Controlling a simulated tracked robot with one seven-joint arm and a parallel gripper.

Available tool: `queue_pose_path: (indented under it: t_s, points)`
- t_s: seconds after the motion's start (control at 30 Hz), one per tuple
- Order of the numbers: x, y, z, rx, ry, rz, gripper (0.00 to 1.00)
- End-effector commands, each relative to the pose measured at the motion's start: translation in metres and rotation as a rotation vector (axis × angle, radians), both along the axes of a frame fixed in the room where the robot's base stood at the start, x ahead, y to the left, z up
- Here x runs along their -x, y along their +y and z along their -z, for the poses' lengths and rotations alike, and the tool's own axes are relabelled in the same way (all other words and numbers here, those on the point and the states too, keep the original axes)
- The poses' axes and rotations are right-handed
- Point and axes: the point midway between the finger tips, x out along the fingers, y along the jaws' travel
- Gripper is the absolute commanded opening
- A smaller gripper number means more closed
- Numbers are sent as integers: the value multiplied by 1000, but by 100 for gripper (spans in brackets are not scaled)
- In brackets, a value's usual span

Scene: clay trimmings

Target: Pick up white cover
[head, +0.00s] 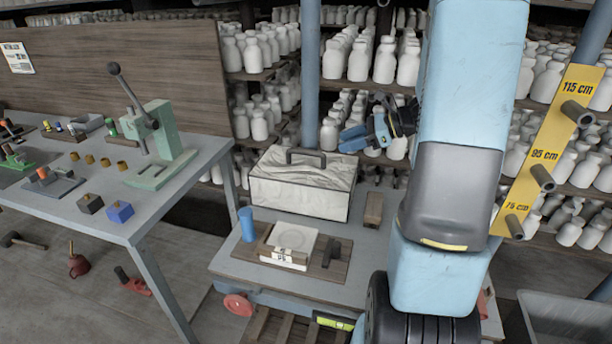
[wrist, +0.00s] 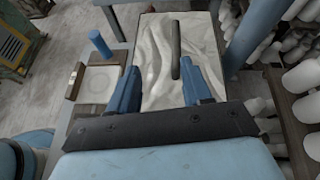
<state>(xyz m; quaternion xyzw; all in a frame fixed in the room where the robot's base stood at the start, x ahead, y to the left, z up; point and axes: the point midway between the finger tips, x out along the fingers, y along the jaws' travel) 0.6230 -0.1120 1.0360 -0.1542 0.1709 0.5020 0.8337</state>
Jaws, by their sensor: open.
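The white cover (head: 300,188) is a box-like shape with a creased, cloth-like white surface and a dark bar handle (head: 306,156) on top. It stands at the back of the grey cart top. In the wrist view the cover (wrist: 155,60) lies beyond and below my fingers, with its dark handle (wrist: 176,50) running lengthwise. My gripper (wrist: 155,85) is open, with its two blue fingers apart and nothing between them. In the head view my gripper (head: 368,135) is above and to the right of the cover, apart from it.
A blue cylinder (head: 247,224) and a wooden board with a white block (head: 290,245) are in front of the cover. A wooden block (head: 374,208) stands at its right. Shelves of white bottles (head: 385,62) rise close behind. A workbench (head: 120,215) with a lever press is at the left.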

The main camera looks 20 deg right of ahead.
Motion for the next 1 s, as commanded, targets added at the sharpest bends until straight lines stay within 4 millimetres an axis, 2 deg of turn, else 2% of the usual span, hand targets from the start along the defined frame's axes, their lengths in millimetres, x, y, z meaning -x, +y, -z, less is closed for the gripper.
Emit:
queue_pose_path:
  t_s: [0.1, 0.27, 0.37, 0.7, 1.0]
  points:
    - [-9, -17, 12, -62, 29, 75, 49]
    - [-16, -25, 19, -98, 43, 119, 49]
    - [-22, -18, 23, -103, 44, 121, 49]
    - [-50, 26, 44, -100, 44, 120, 49]
    - [-60, 43, 52, -100, 43, 119, 49]
